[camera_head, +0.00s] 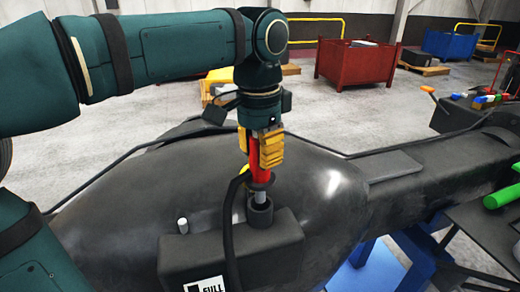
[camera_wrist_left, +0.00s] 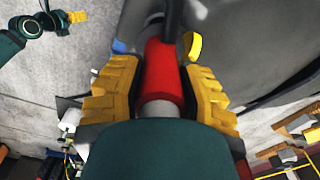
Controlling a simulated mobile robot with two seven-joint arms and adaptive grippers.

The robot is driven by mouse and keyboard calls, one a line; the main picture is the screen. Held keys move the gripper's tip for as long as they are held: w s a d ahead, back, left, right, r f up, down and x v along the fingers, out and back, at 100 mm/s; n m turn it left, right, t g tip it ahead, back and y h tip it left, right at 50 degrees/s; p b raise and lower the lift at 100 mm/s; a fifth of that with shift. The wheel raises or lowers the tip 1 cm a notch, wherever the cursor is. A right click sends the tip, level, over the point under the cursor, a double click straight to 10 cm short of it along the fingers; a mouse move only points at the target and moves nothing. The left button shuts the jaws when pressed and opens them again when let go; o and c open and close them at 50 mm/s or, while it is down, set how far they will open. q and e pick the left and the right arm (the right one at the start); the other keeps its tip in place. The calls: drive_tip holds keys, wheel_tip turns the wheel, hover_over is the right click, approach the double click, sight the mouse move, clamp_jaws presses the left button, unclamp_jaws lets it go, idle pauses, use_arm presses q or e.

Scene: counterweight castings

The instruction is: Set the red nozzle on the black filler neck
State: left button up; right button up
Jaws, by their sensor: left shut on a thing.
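The red nozzle (camera_head: 255,160) is upright in my left gripper (camera_head: 266,150), with its grey spout pointing down. The yellow fingers are closed on its red body, which also shows between them in the left wrist view (camera_wrist_left: 162,75). The black filler neck (camera_head: 260,214) stands on a dark box-shaped tank directly below the nozzle. The spout's lower end meets the neck's mouth in the picture; I cannot tell how far it is inside. A black hose (camera_head: 230,225) curves down from the nozzle in front of the tank. My right gripper is not in view.
The dark tank (camera_head: 200,256) carries a small pale-topped post (camera_head: 183,226) left of the neck and a FULL label. A large dark rounded casting (camera_head: 330,200) lies behind. A red bin (camera_head: 356,65) and a blue bin (camera_head: 448,46) stand far back on open floor.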

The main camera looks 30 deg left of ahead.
use_arm(q)
drive_tip(key=shift+f+b, duration=0.45)
drive_tip(key=shift+f, duration=0.4)
idle(0.6)
drive_tip(key=o, duration=0.9)
drive_tip(key=shift+o, duration=0.2)
wheel_tip(320, 180, up, 12)
drive_tip(key=shift+s+r, duration=0.1)
